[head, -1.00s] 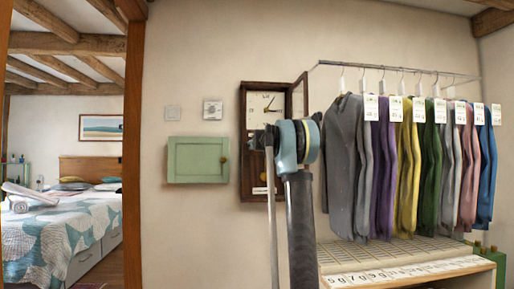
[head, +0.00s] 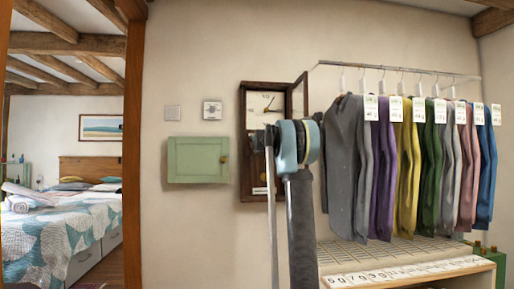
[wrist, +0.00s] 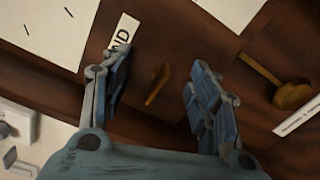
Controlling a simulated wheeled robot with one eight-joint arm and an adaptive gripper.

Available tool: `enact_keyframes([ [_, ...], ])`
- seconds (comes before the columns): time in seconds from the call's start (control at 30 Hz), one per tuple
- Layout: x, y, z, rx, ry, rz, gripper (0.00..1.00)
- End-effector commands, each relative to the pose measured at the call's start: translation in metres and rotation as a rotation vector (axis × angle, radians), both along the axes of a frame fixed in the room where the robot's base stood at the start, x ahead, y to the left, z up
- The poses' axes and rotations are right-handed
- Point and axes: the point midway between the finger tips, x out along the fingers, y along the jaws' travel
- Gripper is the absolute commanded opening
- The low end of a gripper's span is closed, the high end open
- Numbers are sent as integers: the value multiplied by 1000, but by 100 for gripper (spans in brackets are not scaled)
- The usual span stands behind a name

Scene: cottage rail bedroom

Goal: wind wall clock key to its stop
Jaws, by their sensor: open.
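The wall clock (head: 243,150) is a dark wooden case with a white dial (head: 262,105); its door (head: 300,98) stands open to the right. In the wrist view, a small brass piece (wrist: 158,84), seemingly the winding key seen nearly edge-on, stands out from the dark wood beside a white label (wrist: 123,32) whose visible letters read "ND". My gripper (wrist: 160,66) is open, with one finger on each side of this piece. Gaps show on both sides, so I see no contact. In the head view my arm hides the gripper and key.
A brass pendulum bob (wrist: 292,95) on its rod is close to the right finger. A green wall cabinet (head: 198,160) is left of the clock. Hanging clothes (head: 345,165) on a rail and a shelf (head: 420,268) crowd the right. Bare wall (head: 205,60) lies left and above.

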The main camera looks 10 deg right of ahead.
Motion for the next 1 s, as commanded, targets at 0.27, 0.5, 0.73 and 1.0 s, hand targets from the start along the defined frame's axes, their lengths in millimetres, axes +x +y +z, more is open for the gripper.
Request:
enact_keyframes([
  [0.27, 0, -1, 0, -367, 0, 2, 55],
  [0.5, 0, -1, 0, -666, 0, 4, 55],
  [0.73, 0, -1, 0, -933, 1, 7, 55],
  [1.0, -34, -1, 0, -990, 1, 7, 55],
])
